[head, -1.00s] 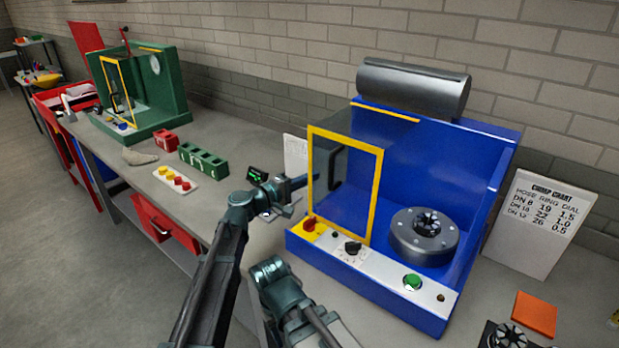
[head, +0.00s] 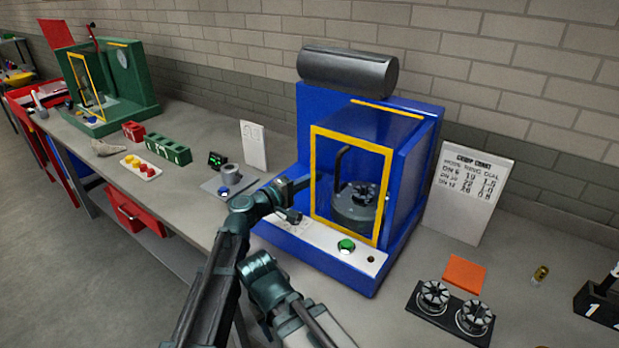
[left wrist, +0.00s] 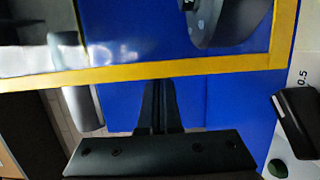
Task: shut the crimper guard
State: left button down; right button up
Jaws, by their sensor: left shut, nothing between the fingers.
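The crimper (head: 335,262) is a blue machine on the bench. Its guard (head: 352,137), a clear panel in a yellow frame with a dark upright handle (head: 341,165), stands in front of the round die head (head: 358,207). The frame's right side is close to the machine's right wall; whether it touches is unclear. My left gripper (head: 306,182) is shut and empty, its tips at the left side of the frame. In the left wrist view, the closed fingers (left wrist: 158,105) point to the yellow frame (left wrist: 120,73); contact cannot be told.
A crimp chart (head: 468,190) stands right of the machine. Dies on a black holder (head: 453,307) and an orange block (head: 465,271) lie at front right. A dial gauge unit (head: 228,180) sits left of the machine. A green machine (head: 135,85) stands farther left.

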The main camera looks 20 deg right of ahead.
pick_arm(q)
jog(key=shift+s+d+f, duration=0.1)
jog(key=shift+s+d, duration=0.05)
jog(key=shift+s, duration=0.1)
jog(key=a, duration=1.1)
jog(key=shift+s+a, duration=0.3)
jog(key=shift+a, duration=0.1)
